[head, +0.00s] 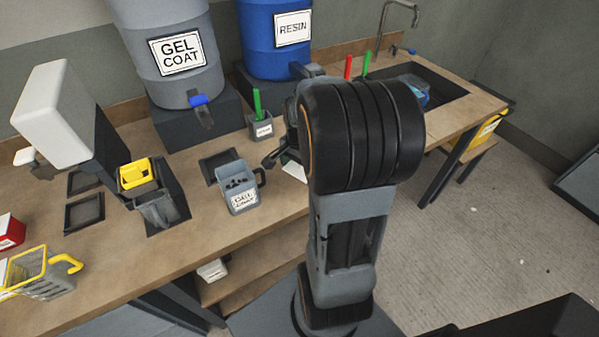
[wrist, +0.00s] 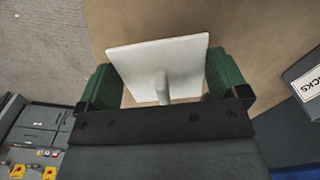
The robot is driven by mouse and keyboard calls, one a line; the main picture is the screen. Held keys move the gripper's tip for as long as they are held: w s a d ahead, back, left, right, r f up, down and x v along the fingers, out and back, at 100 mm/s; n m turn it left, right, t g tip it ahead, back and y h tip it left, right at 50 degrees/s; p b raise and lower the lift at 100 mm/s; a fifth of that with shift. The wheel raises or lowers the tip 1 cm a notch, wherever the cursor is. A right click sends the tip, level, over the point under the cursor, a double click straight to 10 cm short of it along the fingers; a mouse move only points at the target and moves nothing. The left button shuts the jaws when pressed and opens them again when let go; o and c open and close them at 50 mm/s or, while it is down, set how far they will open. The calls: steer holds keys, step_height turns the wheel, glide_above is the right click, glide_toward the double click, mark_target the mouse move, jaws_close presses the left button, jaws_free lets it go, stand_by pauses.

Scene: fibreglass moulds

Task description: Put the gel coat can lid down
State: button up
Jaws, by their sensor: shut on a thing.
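The lid (wrist: 135,60) is a pale, square plate with a small handle in its middle. My gripper (wrist: 164,88) has green fingers and is shut on the lid's handle. The lid is over the tan bench top near its edge, with grey floor to the left in the wrist view; I cannot tell whether it touches the bench. In the head view a bit of white, likely the lid (head: 294,170), shows beside my arm, which hides most of the gripper. The grey gel coat can (head: 241,201) stands uncovered on the bench, left of my arm.
A grey gel coat drum (head: 178,85) and a blue resin drum (head: 270,55) stand behind. A small cup with a green stick (head: 261,128) is near them. A yellow-topped item (head: 135,173) and a yellow-rimmed basket (head: 45,275) are left. Bare bench (head: 165,255) lies in front.

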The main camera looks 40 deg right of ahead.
mark_target(300, 168)
steer(key=shift+w+d+f, duration=0.15)
steer(key=shift+w+f, duration=0.1)
steer(key=shift+f, duration=0.15)
steer(key=shift+w+f, duration=0.1)
steer(key=shift+f, duration=1.45)
steer(key=shift+f, duration=0.15)
